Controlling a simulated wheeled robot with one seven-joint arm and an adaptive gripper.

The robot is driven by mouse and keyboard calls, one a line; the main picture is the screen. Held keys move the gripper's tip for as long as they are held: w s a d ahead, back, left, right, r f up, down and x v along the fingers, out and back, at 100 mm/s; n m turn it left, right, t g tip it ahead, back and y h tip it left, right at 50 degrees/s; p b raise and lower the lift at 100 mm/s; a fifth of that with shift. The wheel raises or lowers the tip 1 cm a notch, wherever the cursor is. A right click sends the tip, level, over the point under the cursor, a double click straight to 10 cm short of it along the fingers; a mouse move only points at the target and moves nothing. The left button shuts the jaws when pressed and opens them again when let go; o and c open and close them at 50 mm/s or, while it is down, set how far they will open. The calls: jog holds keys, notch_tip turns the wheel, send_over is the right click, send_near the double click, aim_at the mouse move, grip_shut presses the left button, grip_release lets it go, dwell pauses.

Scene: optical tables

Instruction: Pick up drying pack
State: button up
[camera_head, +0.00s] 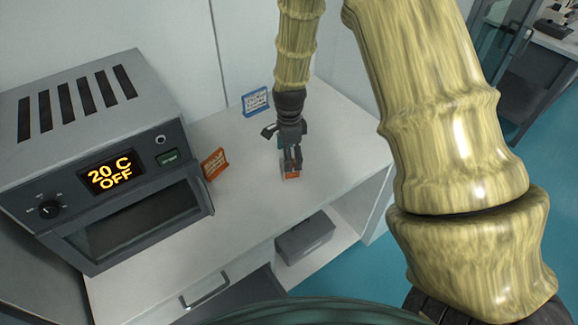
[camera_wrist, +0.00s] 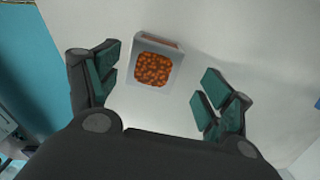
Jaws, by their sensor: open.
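The drying pack (camera_wrist: 155,65) is a small pale box with an orange, beaded window on its top. In the wrist view it lies on the white surface, ahead of and between the open fingers. My gripper (camera_wrist: 160,85) is open and empty, with teal pads on both sides. In the head view my gripper (camera_head: 292,160) points down over the white bench top. Only an orange bit of the drying pack (camera_head: 291,175) shows there, below the fingertips. The rest of it is hidden by my gripper.
A grey oven (camera_head: 100,150) with a "20 C OFF" display stands at the left of the bench (camera_head: 245,210). An orange sign (camera_head: 214,165) and a blue sign (camera_head: 255,101) stand on the bench. A grey box (camera_head: 305,238) sits on the shelf below. Bench space right of my gripper is clear.

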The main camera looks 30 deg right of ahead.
jog(key=shift+s+d+f+p, duration=0.1)
jog(key=shift+s+f+p, duration=0.55)
jog(key=shift+s, duration=0.1)
jog(key=shift+f, duration=0.35)
jog(key=shift+w+f, duration=0.25)
jog(key=shift+f, duration=0.25)
jog(key=shift+w+f, duration=0.25)
jog(key=shift+f, duration=0.2)
jog(key=shift+s+r, duration=0.25)
jog(key=shift+s, duration=0.05)
jog(key=shift+w+f, duration=0.15)
jog(key=shift+w, duration=0.05)
jog(key=c, duration=0.9)
jog(key=shift+s, duration=0.1)
jog(key=c, duration=0.4)
jog(key=shift+r, duration=0.25)
